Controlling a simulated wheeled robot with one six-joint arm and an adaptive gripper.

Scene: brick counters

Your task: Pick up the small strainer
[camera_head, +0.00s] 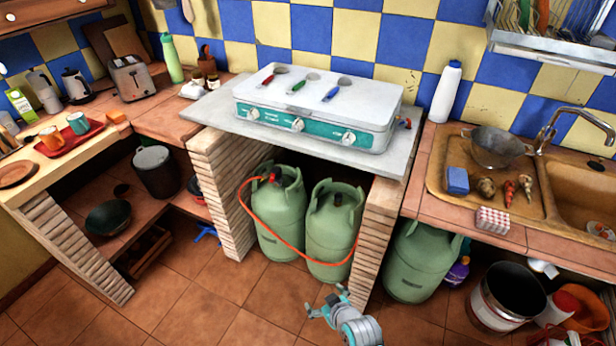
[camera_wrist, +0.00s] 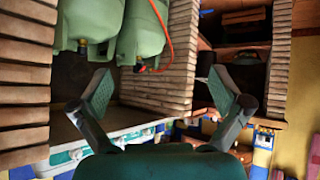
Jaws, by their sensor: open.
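Three small utensils with round dark heads lie on the white stove (camera_head: 300,110) in the head view: one with a red handle (camera_head: 269,79), one with a green handle (camera_head: 297,87) and one with a blue handle (camera_head: 330,95). They look like small strainers or ladles; I cannot tell which. A larger metal colander (camera_head: 495,148) sits by the sink at the right. My gripper (camera_head: 326,301) is low in front of the counter, below and apart from the stove. In the wrist view my gripper (camera_wrist: 160,88) is open with nothing between its fingers.
Green gas cylinders (camera_head: 332,225) with an orange hose stand under the stove, between brick pillars (camera_head: 222,190). A white bottle (camera_head: 446,92) stands right of the stove. A toaster (camera_head: 131,78) is on the left counter. Open tiled floor lies at the front.

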